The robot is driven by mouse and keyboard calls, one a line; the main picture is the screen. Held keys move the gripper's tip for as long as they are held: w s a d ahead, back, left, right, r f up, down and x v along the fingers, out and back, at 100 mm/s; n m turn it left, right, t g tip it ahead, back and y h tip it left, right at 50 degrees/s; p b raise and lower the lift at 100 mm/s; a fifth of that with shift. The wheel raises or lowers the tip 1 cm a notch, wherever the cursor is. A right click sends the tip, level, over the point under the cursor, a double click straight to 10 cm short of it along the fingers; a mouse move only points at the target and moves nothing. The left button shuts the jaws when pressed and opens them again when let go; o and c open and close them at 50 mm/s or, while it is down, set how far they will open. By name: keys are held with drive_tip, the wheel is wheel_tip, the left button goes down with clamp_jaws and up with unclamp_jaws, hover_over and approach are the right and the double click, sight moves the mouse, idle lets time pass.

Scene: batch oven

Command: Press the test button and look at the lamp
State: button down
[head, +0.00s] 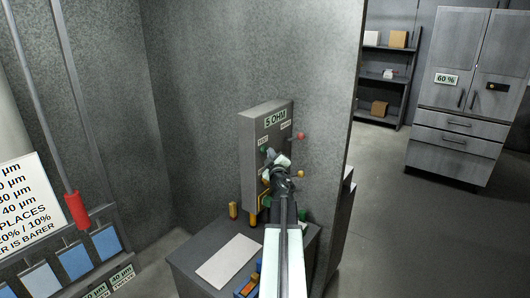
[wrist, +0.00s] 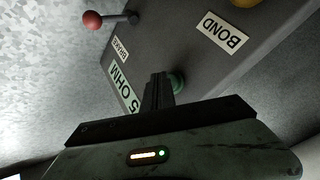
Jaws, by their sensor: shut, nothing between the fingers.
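A grey tester box (head: 253,165) with a "5 OHM" label (head: 275,119) stands against the wall. A green button (head: 263,149) is on its face, beside my gripper (head: 270,158). In the wrist view the green button (wrist: 178,83) shows partly behind the shut, empty fingers (wrist: 158,82). The fingertips are at or very near it; I cannot tell whether they touch or press it. A yellow round part (wrist: 246,2) near the "BOND" label is cut off at the top edge. I cannot identify a lamp or tell whether one is lit.
A red-balled lever (head: 300,136) and an orange-balled one (head: 300,174) stick out from the box's right side. A white sheet (head: 228,261) lies on the bench below. A red-handled rod (head: 76,210) stands left. Open floor (head: 385,220) lies right, before a grey cabinet (head: 465,95).

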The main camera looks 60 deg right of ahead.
drive_tip(key=shift+s, duration=0.45)
drive_tip(key=shift+s, duration=0.1)
drive_tip(key=s, duration=0.5)
drive_tip(key=shift+w, duration=0.1)
idle(0.5)
